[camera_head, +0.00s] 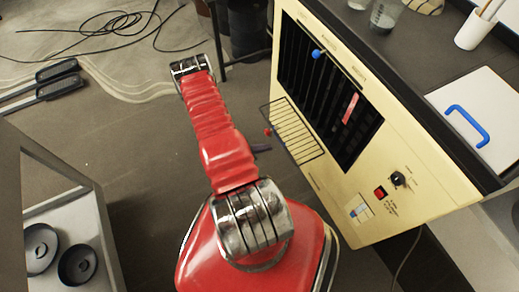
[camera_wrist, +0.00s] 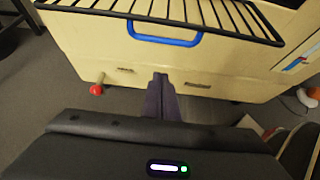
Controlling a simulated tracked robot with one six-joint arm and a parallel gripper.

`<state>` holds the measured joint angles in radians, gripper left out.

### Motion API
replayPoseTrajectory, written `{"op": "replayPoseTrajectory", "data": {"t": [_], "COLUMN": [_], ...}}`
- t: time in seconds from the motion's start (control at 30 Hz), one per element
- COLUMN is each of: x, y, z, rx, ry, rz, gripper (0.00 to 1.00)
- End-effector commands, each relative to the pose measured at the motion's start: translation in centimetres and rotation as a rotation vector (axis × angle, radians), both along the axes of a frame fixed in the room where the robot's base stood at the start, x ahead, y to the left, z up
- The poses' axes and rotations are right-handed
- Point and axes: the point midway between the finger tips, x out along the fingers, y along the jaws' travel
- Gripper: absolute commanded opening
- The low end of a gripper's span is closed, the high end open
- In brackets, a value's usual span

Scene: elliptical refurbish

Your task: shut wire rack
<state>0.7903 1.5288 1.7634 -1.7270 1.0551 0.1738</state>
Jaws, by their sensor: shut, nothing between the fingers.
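The wire rack (camera_head: 293,130) is a black grid that sticks out from the front of the cream machine (camera_head: 345,185). In the wrist view, its dark bars (camera_wrist: 185,12) cross the top, and a blue handle (camera_wrist: 165,40) shows at their near edge. My gripper (camera_head: 262,148) is beside the rack in the head view, small and partly behind my red arm. In the wrist view, my gripper (camera_wrist: 161,78) has its dark fingers together and empty, below the blue handle in the picture and apart from it. Whether the fingers touch the cream panel is unclear.
A red knob (camera_wrist: 97,90) sticks out left of my fingers. The machine has a dark slatted opening (camera_head: 325,90), a blue ball (camera_head: 316,53) and a black dial (camera_head: 398,178). A shelf with dark round discs (camera_head: 78,265) stands left. The floor (camera_head: 110,150) between is clear.

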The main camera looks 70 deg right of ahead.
Motion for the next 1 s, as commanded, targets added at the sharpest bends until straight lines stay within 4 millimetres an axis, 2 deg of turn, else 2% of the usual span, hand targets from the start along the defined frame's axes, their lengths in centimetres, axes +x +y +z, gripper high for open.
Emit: {"op": "replayPoseTrajectory", "data": {"t": [0.3, 0.7, 1.0], "x": [-2.1, -2.4, -2.5], "y": [-2.2, -2.7, -2.7], "z": [-1.8, 1.7, 2.2], "rx": [0.001, -0.001, 0.001], "ry": [0.001, -0.001, 0.001], "rz": [-0.002, -0.001, 0.001], "gripper": [0.00, 0.00, 0.00]}}
